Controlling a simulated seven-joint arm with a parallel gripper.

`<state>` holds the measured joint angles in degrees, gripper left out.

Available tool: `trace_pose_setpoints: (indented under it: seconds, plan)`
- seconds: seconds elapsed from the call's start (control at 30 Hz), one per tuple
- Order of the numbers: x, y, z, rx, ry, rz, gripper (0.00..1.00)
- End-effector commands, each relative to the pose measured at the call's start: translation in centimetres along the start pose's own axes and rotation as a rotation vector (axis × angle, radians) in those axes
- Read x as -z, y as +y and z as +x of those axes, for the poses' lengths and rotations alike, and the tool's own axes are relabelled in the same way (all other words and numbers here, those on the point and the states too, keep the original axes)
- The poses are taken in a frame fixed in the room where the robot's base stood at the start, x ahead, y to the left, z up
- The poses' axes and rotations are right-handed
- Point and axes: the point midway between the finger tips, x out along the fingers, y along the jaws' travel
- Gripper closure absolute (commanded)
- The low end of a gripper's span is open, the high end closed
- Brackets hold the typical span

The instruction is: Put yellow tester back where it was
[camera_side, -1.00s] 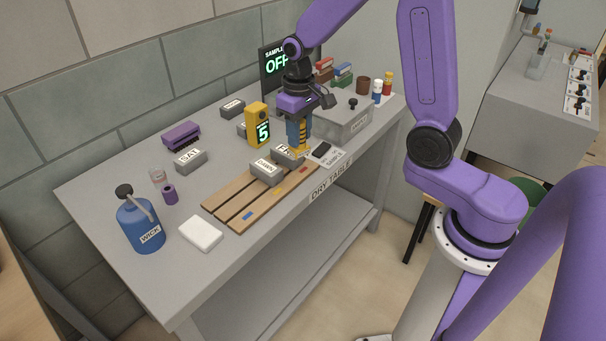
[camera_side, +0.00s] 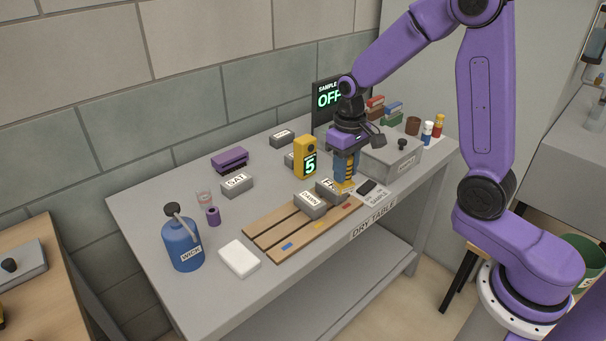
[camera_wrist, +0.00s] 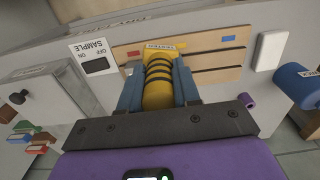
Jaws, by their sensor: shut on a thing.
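The yellow tester (camera_wrist: 158,88), a yellow body with black rings, is between the two blue fingers of my gripper (camera_wrist: 158,95) in the wrist view. The gripper is shut on it. A flat yellow part lettered TESTER (camera_wrist: 165,47) shows at its far end; I cannot tell whether it belongs to the tester or lies on the table. In the side view my gripper (camera_side: 346,166) points down with the tester upright beside the FRI brick (camera_side: 327,188), at the right end of the slatted wooden rack (camera_side: 272,236). Whether the tester touches the surface is unclear.
The DAWN brick (camera_side: 310,204) is on the rack. A yellow unit showing 5 (camera_side: 305,158) stands behind. A SAMPLE switch card (camera_side: 372,192) and grey lidded box (camera_side: 392,158) are to the right. The SAT brick (camera_side: 237,185), white block (camera_side: 239,258) and blue WICK bottle (camera_side: 182,246) are left.

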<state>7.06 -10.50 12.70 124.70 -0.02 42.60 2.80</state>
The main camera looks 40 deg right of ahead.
Motion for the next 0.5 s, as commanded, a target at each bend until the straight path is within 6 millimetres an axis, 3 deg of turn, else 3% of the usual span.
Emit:
trace_pose_setpoints:
  seconds: [0.3, 0.5]
  plan:
    - [5.3, -1.7, -0.2, 0.000, 0.001, -0.164, 0.93]
    - [7.5, -2.4, -0.3, 0.000, 0.001, -0.238, 0.93]
